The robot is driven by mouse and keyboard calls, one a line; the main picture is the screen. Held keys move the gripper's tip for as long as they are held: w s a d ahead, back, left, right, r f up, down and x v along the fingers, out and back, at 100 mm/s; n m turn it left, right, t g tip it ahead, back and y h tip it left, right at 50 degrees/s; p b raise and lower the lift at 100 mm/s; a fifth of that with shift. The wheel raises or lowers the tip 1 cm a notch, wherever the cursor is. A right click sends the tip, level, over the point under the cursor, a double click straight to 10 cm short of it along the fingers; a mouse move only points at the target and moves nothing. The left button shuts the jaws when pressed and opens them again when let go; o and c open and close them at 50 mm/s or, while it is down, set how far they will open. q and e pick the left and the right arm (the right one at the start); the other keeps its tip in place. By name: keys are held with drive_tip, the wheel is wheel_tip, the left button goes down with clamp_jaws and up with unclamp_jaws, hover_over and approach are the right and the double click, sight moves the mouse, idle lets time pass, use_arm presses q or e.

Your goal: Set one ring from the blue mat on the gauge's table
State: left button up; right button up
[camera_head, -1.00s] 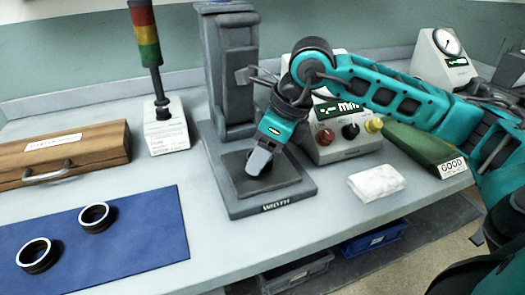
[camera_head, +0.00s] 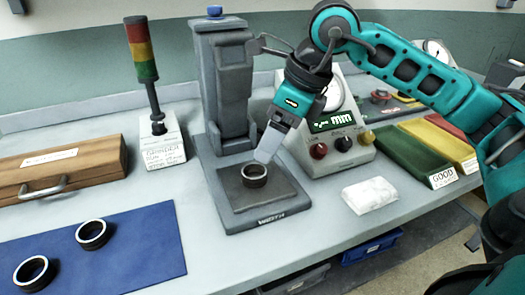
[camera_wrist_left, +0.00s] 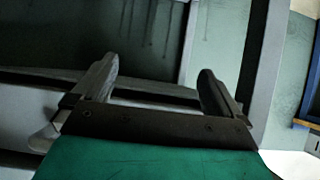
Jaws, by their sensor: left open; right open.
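A dark ring (camera_head: 255,174) lies flat on the square table (camera_head: 272,197) of the grey gauge (camera_head: 224,85). Two more rings, one nearer the front (camera_head: 34,271) and one farther back (camera_head: 93,234), lie on the blue mat (camera_head: 140,250) at the left. My right gripper (camera_head: 266,157) is open and empty, just above and behind the ring on the gauge table, apart from it as far as I can tell. My left gripper (camera_wrist_left: 155,90) shows only in the left wrist view, open with nothing between its fingers, facing a wall.
A wooden case (camera_head: 60,170) and a signal lamp (camera_head: 160,140) stand left of the gauge.

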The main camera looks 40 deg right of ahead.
drive_tip(key=v, duration=0.4)
drive_tip(key=shift+s+f, duration=0.1)
idle(0.5)
